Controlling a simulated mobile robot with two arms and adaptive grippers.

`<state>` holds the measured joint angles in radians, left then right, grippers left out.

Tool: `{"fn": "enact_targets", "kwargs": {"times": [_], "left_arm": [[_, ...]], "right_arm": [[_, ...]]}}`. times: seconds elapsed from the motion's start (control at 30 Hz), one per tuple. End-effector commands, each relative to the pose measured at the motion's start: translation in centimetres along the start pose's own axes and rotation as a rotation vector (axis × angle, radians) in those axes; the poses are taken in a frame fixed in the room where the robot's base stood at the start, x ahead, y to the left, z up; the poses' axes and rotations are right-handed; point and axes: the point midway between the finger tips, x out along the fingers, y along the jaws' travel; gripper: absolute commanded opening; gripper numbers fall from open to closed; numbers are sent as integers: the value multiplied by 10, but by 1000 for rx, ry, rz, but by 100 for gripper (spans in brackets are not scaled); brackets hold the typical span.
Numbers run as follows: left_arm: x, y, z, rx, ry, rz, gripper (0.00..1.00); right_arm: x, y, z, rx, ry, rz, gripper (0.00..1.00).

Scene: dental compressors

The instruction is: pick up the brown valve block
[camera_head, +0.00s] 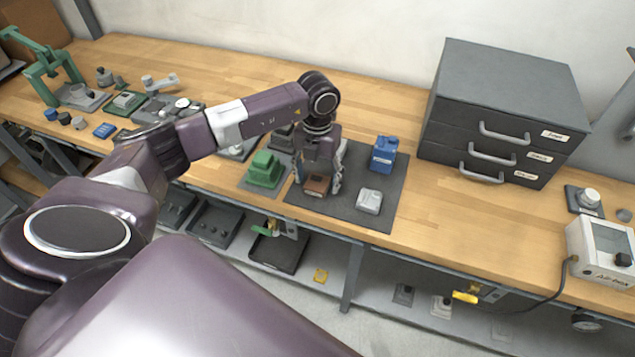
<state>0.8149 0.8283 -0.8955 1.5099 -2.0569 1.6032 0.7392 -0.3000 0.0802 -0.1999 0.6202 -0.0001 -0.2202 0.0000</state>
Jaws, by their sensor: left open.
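The brown valve block (317,184) sits on a dark grey mat (384,204) on the wooden bench. My left gripper (318,184) points down over it, with its fingers to the left and right of the block. The gripper is open. Whether the fingers touch the block cannot be told. The wrist hides the area just behind the block. My right gripper is not in view.
A green block (264,169) is close to the left. A dark drawer cabinet (500,110) stands behind right. Bare bench (450,210) lies right of the mat.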

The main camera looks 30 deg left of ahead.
Motion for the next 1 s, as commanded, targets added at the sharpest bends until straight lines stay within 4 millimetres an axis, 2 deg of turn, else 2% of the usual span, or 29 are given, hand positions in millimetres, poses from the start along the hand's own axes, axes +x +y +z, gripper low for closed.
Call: {"fn": "enact_targets", "kwargs": {"times": [0.1,0.57,0.87,1.0], "left_arm": [[0,0,0,0,0,0,62],[0,0,0,0,0,-1,12],[-3,0,1,0,-2,-1,11],[-12,0,2,1,-4,-2,11]], "right_arm": [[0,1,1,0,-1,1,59],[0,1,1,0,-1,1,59],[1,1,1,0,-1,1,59],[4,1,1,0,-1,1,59]]}}
